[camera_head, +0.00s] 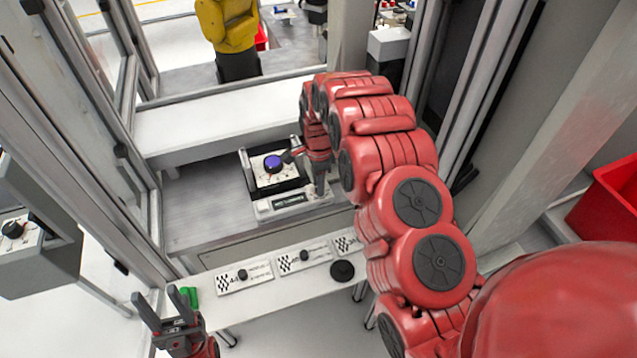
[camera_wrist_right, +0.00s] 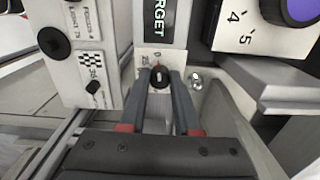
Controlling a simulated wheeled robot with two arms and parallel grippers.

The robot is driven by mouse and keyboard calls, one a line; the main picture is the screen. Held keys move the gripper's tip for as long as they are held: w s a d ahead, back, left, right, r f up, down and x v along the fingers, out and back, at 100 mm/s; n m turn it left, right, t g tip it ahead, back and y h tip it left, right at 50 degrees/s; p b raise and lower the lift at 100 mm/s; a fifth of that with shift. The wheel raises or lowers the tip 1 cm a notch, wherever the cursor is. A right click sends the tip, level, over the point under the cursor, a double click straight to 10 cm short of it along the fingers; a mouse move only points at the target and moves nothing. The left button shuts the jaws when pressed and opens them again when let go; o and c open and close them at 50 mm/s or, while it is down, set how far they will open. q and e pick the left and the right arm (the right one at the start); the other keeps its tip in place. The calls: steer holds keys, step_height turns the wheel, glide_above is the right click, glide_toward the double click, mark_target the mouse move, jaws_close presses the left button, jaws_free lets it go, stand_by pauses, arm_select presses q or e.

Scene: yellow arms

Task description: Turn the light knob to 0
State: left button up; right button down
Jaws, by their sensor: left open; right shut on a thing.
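In the right wrist view, a small black knob (camera_wrist_right: 160,77) with a red mark sits on a white label plate below a black display (camera_wrist_right: 158,20) lettered "RGET". My right gripper (camera_wrist_right: 160,92) is shut on this knob, one finger on each side. Small print beside the knob is too small to read surely. In the head view my right gripper (camera_head: 319,188) is at the right end of the white device (camera_head: 262,207), and the knob is hidden there. A large purple knob (camera_head: 273,163) stands on the device's numbered dial. My left gripper (camera_head: 165,298) is open and empty at the lower left.
A white front shelf (camera_head: 215,303) carries plates with checkered marks and black knobs (camera_head: 243,275), a black round piece (camera_head: 342,270) and a green block (camera_head: 190,296). A silver button (camera_wrist_right: 196,80) is close to my right finger. Metal frame posts (camera_head: 125,150) flank the bench.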

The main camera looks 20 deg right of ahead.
steer(key=c, duration=0.6)
jaws_free()
steer(key=shift+r, duration=0.15)
step_height(320, 180, up, 17)
steer(key=p, duration=1.7)
steer(key=shift+r, duration=0.1)
